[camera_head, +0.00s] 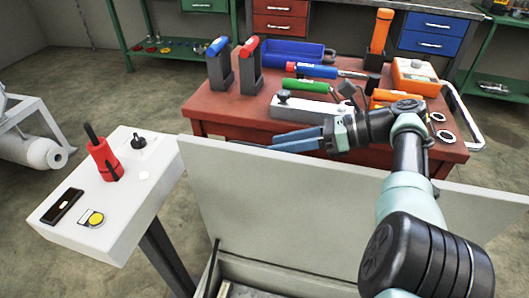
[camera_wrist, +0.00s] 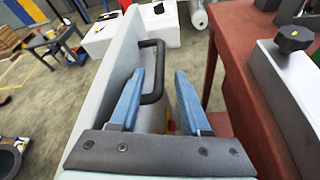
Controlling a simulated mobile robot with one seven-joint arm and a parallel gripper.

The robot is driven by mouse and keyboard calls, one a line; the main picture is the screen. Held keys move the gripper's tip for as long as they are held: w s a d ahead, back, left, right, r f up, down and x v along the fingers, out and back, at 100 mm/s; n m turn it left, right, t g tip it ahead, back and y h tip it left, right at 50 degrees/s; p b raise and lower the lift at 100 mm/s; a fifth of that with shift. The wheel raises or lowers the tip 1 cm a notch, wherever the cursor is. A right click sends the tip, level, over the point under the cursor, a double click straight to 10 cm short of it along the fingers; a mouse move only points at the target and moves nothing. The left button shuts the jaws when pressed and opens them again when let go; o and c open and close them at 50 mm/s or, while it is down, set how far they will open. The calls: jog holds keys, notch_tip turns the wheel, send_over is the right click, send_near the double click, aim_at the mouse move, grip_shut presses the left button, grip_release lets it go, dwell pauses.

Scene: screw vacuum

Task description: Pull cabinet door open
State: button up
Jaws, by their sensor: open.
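The cabinet door is a pale grey panel (camera_head: 300,205) standing upright in front of the red table in the head view. It fills the left middle of the wrist view (camera_wrist: 105,75). A black D-shaped handle (camera_wrist: 160,66) sticks out from its table-facing side. The head view does not show the handle. My gripper (camera_head: 273,141) is on the far side of the door, its blue fingers pointing left. In the wrist view it (camera_wrist: 160,74) is open, with the handle's bar showing between the two fingers. I cannot tell whether a finger touches it.
The red table (camera_head: 225,118) stands close behind the door, crowded with tools, including a grey block with a black knob (camera_head: 300,107) near my gripper. A white control box (camera_head: 125,195) with a red switch (camera_head: 103,160) stands to the left.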

jog(key=shift+b+v, duration=0.85)
jog(key=shift+v, duration=0.2)
